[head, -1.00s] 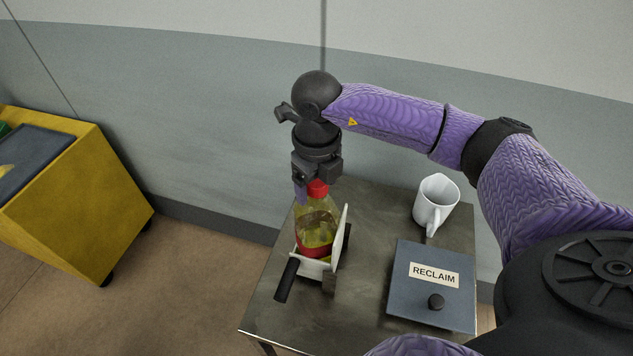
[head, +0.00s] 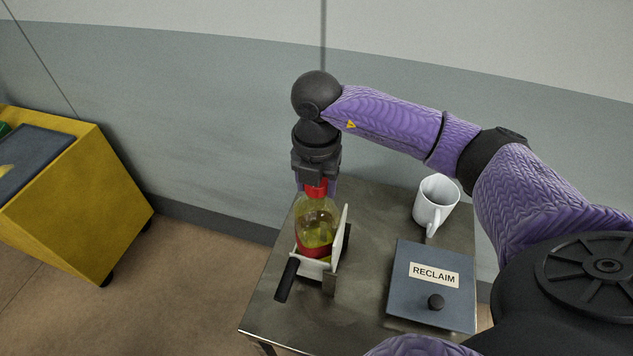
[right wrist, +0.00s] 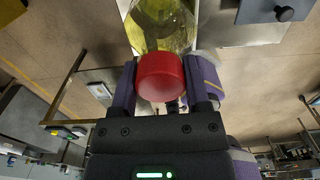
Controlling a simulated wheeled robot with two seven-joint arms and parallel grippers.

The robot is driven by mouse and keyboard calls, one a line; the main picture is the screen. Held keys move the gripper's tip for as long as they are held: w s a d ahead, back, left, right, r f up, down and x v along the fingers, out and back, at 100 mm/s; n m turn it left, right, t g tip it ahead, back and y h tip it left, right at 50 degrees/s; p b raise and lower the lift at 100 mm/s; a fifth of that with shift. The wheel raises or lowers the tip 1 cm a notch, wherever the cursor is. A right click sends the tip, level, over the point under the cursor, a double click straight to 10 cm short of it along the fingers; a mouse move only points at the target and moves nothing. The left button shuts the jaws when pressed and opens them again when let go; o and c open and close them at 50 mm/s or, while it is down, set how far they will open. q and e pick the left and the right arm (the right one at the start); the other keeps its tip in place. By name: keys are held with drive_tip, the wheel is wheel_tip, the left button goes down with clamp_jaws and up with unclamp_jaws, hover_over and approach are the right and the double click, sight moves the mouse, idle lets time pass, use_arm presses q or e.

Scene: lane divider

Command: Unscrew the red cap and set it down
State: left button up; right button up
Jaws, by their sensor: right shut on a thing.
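The red cap (head: 316,187) sits at the top of a clear bottle (head: 317,218) holding yellow liquid, with a red band low on it. The bottle stands upright in a white holder (head: 313,266) with a dark handle. My right gripper (head: 317,188) points down over the bottle, shut on the red cap. In the right wrist view the red cap (right wrist: 160,76) lies between the two fingers, with the bottle (right wrist: 160,25) beyond it. I cannot tell whether the cap is still threaded on. My left gripper is not in view.
A white mug (head: 435,203) stands at the back right of the table (head: 365,300). A blue-grey panel labelled RECLAIM (head: 410,300), with a black knob, lies at the front right. A yellow bin (head: 85,205) stands on the floor at left.

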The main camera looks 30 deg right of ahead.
drive_tip(key=n, duration=0.7)
drive_tip(key=shift+r, duration=0.2)
drive_tip(key=shift+r+p, duration=1.7)
drive_tip(key=shift+r, duration=0.45)
drive_tip(key=shift+f, duration=0.1)
